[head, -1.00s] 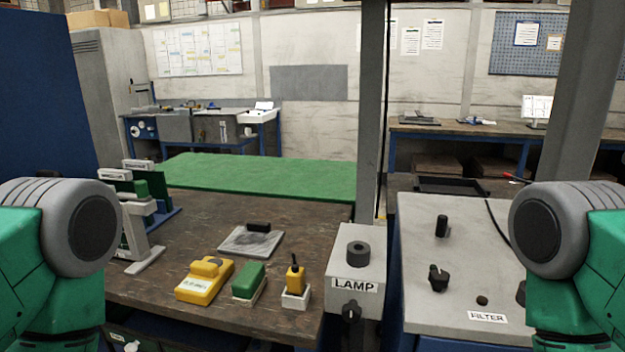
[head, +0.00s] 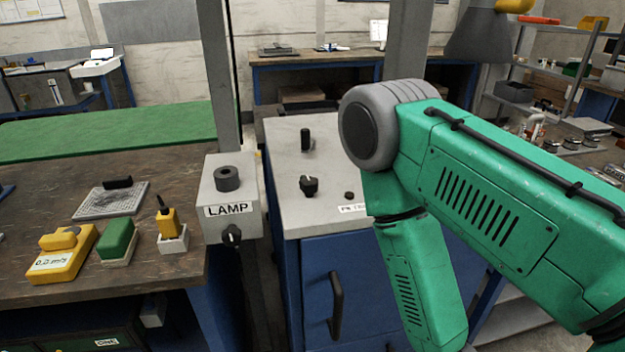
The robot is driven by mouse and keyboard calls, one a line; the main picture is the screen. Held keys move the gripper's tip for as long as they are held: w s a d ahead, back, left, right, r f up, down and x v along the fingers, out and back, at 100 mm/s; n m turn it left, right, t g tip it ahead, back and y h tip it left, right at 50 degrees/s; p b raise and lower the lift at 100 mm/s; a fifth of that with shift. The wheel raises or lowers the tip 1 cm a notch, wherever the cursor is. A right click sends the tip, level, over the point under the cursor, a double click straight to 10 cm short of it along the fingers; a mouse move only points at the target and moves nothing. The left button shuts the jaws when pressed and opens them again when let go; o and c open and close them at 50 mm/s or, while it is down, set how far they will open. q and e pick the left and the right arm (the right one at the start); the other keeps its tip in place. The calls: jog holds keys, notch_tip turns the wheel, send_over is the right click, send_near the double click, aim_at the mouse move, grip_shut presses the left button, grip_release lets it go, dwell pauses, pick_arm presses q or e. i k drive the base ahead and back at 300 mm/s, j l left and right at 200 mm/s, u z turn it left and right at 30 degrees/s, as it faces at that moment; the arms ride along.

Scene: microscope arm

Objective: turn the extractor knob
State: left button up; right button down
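No label reading extractor shows, so I cannot tell which knob is the extractor knob. A black knob (head: 309,185) sits on the grey cabinet top (head: 290,215), with a black upright handle (head: 305,139) behind it and a small black button (head: 349,195) beside it. Another black knob (head: 231,236) is on the front of the grey LAMP box (head: 218,195). A grey hood with a yellow duct (head: 480,35) hangs at the top right. My green right arm covers the cabinet's right part and most of its label. Neither gripper is in view.
The wooden bench (head: 150,265) at left holds a yellow meter (head: 62,255), a green block (head: 118,240), a yellow bottle (head: 167,220) and a grey plate (head: 110,200). A grey post (head: 215,70) stands behind the LAMP box. A shelf (head: 550,70) stands at right.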

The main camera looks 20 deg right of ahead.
aim_at(310, 185)
jog(key=k+z, duration=0.1)
jog(key=z, duration=0.6)
